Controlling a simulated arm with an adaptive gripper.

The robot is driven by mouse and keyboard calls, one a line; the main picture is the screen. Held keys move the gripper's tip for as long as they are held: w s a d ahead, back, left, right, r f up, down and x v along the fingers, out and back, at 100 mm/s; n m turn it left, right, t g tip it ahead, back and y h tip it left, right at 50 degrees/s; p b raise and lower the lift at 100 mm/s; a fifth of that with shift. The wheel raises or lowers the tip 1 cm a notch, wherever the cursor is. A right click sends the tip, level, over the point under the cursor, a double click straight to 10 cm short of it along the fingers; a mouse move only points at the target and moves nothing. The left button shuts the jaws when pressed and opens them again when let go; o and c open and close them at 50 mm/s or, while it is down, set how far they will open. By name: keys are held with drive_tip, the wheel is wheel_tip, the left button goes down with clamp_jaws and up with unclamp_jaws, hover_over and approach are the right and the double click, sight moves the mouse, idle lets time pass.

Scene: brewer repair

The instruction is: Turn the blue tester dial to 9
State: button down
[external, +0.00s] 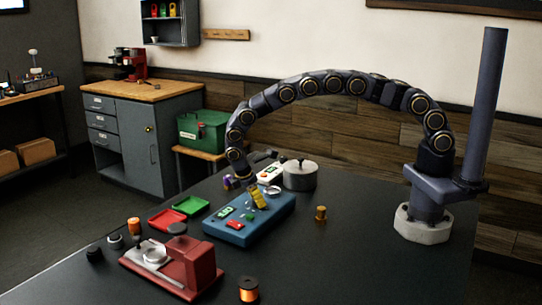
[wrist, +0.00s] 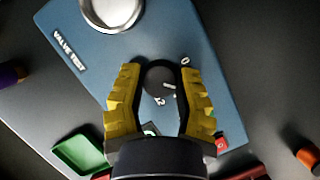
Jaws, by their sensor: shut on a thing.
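The blue tester (external: 262,228) lies on the dark table in the middle of the external view. In the wrist view its blue top (wrist: 200,45) fills the centre, with the label "VALVE TEST". The dark round dial (wrist: 160,80) sits between the yellow fingers of my gripper (wrist: 158,70). The gripper is shut on the dial, one finger on each side. The marks "0" and "12" show near it; the other marks and the pointer's reading cannot be made out. In the external view my gripper (external: 258,200) points down at the tester and hides the dial.
A silver round cup (wrist: 110,10) is at the tester's far end. Green (external: 190,205) and red (external: 166,219) trays lie left of it. A red machine (external: 192,268) stands in front, a lidded pot (external: 300,177) behind. Orange spools (external: 249,290) stand nearby. The table's right side is mostly clear.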

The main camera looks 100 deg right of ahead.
drive_tip(key=m+y, duration=0.2)
drive_tip(key=m, duration=0.4)
drive_tip(key=shift+a+f, duration=0.1)
drive_tip(key=shift+m+y, duration=0.3)
idle(0.3)
drive_tip(key=c, duration=0.6)
unclamp_jaws()
drive_tip(key=v, duration=0.6)
drive_tip(key=shift+v, duration=0.8)
